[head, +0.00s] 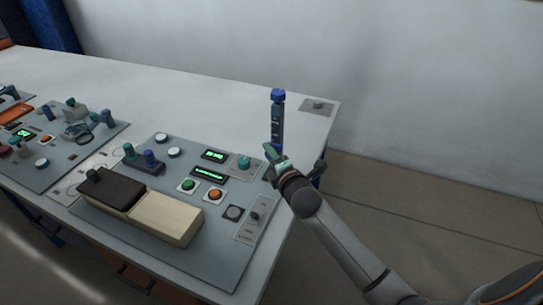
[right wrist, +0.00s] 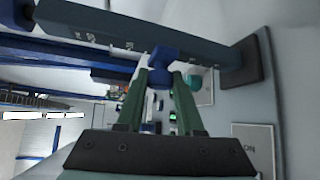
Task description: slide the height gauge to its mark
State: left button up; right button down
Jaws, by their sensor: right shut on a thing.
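The height gauge (head: 277,119) is an upright dark blue post with a brighter blue top, near the right end of the table. In the right wrist view the post (right wrist: 215,50) lies across the top of the picture with its dark base at the right; pale scale marks show but are too small to read. A blue slider (right wrist: 166,53) sits around the post, nearer the base than the far end. My right gripper (right wrist: 158,78) is shut on the slider's knob with its green fingers. In the head view my right gripper (head: 272,154) hides the lower post.
A grey control panel (head: 225,262) with buttons, green displays and a brown-and-cream block (head: 164,217) lies left of my right arm. A second panel (head: 50,170) is at the far left. A small grey plate (head: 318,105) lies behind the gauge. The back of the white table is clear.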

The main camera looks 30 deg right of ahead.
jog(key=shift+d+r, duration=0.1)
jog(key=c, duration=0.8)
grip_release()
jog(key=shift+r, duration=0.1)
jog(key=v, duration=1.2)
jog(key=shift+s, duration=0.25)
